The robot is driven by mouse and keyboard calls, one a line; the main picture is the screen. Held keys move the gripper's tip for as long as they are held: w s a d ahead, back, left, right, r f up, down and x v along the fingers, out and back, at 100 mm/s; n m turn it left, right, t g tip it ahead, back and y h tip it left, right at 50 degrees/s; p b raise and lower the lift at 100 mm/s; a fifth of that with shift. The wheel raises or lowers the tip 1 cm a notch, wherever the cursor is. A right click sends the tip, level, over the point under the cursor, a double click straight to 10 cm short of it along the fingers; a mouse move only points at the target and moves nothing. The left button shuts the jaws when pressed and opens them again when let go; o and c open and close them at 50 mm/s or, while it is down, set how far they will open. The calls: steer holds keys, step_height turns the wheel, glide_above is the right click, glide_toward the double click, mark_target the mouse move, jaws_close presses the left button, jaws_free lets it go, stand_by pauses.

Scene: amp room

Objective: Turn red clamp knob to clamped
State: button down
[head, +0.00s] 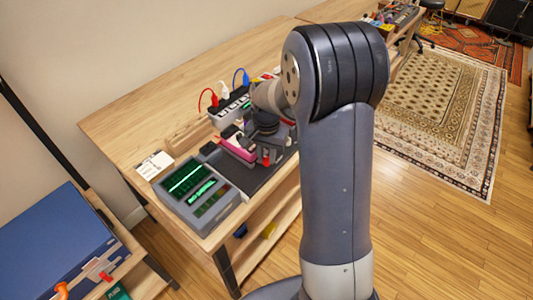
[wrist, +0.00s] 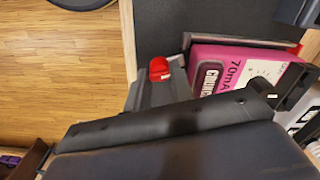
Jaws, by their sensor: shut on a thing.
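The red clamp knob (wrist: 159,68) shows in the wrist view at the end of a grey part, beside a pink box (wrist: 232,62) with a dial and lettering. In the head view the red knob (head: 266,160) shows as a small red spot at the bench's front side, just below my gripper (head: 262,138). The pink box (head: 237,150) is left of it. My gripper is shut on the knob, though its jaws are mostly hidden behind dark gripper parts in the wrist view. The knob's exact angle cannot be told.
A meter with green screens (head: 198,193) stands at the bench's near left, by a white card (head: 154,164). A power strip (head: 232,108) with red, white and blue cables lies behind my gripper. The wooden floor (head: 420,215) is clear on the right.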

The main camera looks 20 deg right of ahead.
steer(key=shift+m, duration=1.8)
steer(key=c, duration=1.2)
jaws_free()
steer(key=shift+c, duration=0.2)
